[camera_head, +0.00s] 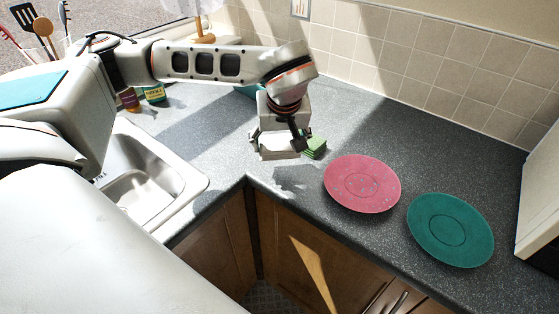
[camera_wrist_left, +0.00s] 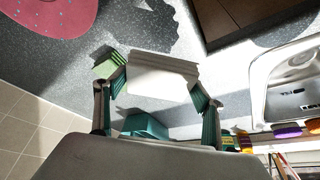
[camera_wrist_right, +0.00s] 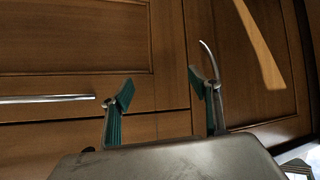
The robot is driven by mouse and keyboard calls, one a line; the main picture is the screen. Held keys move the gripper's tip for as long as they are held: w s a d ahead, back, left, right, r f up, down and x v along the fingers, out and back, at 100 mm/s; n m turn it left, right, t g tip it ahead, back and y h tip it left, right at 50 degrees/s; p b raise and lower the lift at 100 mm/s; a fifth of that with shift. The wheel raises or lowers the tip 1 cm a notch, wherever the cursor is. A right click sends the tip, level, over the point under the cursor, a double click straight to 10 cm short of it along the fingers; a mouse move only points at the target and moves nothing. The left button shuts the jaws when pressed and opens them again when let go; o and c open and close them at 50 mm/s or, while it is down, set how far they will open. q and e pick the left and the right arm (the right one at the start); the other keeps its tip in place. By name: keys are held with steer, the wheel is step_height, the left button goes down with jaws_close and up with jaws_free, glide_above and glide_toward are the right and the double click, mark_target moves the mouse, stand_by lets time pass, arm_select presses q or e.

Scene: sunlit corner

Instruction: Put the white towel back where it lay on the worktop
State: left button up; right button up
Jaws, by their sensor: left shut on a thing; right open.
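My left gripper (camera_head: 280,140) is shut on the folded white towel (camera_head: 279,154), above the worktop (camera_head: 225,150) near its inner corner. In the left wrist view the towel (camera_wrist_left: 160,80) sits between the two fingers of the left gripper (camera_wrist_left: 158,90). A gap between the towel and the gripper's shadow suggests it is held off the surface; the exact height is unclear. My right gripper (camera_wrist_right: 161,90) is open and empty in front of the wooden cabinet fronts (camera_wrist_right: 75,50). It does not show in the head view.
A green folded stack (camera_head: 315,147) lies close to the towel's right. A pink plate (camera_head: 361,183) and a teal plate (camera_head: 450,230) lie farther right. The sink (camera_head: 145,180) is at left. A teal bowl (camera_wrist_left: 145,125) stands behind the gripper. Jars (camera_head: 153,93) stand at the back left.

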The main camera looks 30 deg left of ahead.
mark_target(279, 166)
arm_select(q)
steer(key=shift+f, duration=3.1)
steer(key=shift+f, duration=0.1)
steer(key=o, duration=1)
steer(key=shift+r, duration=0.35)
steer(key=v, duration=1.1)
steer(key=shift+s+d+r, duration=0.1)
steer(key=shift+s+r, duration=0.05)
steer(key=shift+r, duration=0.05)
